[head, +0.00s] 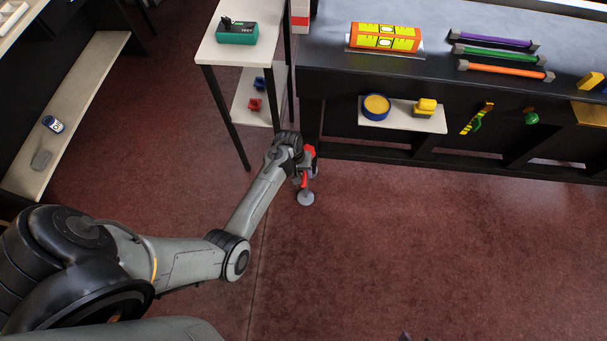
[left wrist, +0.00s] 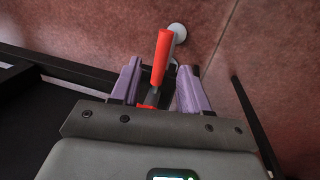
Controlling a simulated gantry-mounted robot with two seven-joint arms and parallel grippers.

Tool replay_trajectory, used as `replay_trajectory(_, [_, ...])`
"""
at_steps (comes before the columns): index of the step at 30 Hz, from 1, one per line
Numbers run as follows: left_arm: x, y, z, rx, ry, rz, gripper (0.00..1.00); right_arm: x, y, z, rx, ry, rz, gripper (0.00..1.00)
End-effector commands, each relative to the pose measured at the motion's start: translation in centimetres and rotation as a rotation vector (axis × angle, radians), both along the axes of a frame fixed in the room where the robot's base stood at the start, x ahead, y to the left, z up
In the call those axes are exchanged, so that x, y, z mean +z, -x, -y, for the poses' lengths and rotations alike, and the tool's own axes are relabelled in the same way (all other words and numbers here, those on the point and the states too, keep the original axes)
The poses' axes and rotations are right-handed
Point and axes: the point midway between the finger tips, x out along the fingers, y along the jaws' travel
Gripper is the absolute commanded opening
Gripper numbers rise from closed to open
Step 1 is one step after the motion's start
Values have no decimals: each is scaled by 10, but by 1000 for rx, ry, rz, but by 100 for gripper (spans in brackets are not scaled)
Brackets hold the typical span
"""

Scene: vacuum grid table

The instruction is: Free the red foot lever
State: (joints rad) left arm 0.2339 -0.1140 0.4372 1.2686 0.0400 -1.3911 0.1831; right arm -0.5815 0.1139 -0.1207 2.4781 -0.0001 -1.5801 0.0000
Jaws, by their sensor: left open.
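The red foot lever (left wrist: 161,58) shows in the left wrist view as a red bar standing between the two purple fingers of my left gripper (left wrist: 159,88). The fingers are apart, with a gap on each side of the bar. Its lower end is hidden behind the gripper body. In the head view the red lever (head: 304,180) is low by the front of the bench, and my left gripper (head: 303,167) is right at it, partly hidden by my wrist. A grey round pad (head: 306,198) is just below it. Only a small dark tip, perhaps my right gripper (head: 405,336), shows at the bottom edge.
A dark bench (head: 440,80) with an orange level (head: 385,37) and coloured bars stands behind, at the right. A white side table (head: 225,58) with dark legs stands close to the left of my gripper. The red-brown floor (head: 420,250) in front is clear.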

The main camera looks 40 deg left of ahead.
Motion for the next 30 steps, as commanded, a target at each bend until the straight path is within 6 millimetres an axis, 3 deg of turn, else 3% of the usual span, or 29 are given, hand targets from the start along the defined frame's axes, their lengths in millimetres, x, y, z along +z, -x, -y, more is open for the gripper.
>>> replay_trajectory(1, [-12, 0, 1, 0, 0, -2, 45, -8, 0, 0, 0, 0, 0, 43])
replay_trajectory(7, [-31, -3, 4, 1, 0, -2, 45, -19, 0, 0, 0, 0, 0, 43])
replay_trajectory(21, [-37, -4, 6, 1, -1, -1, 44, -20, 0, 3, 7, 11, 3, 43])
replay_trajectory(30, [-37, -4, 6, 1, -1, -1, 0, -20, -1, 3, 6, 10, 3, 43])
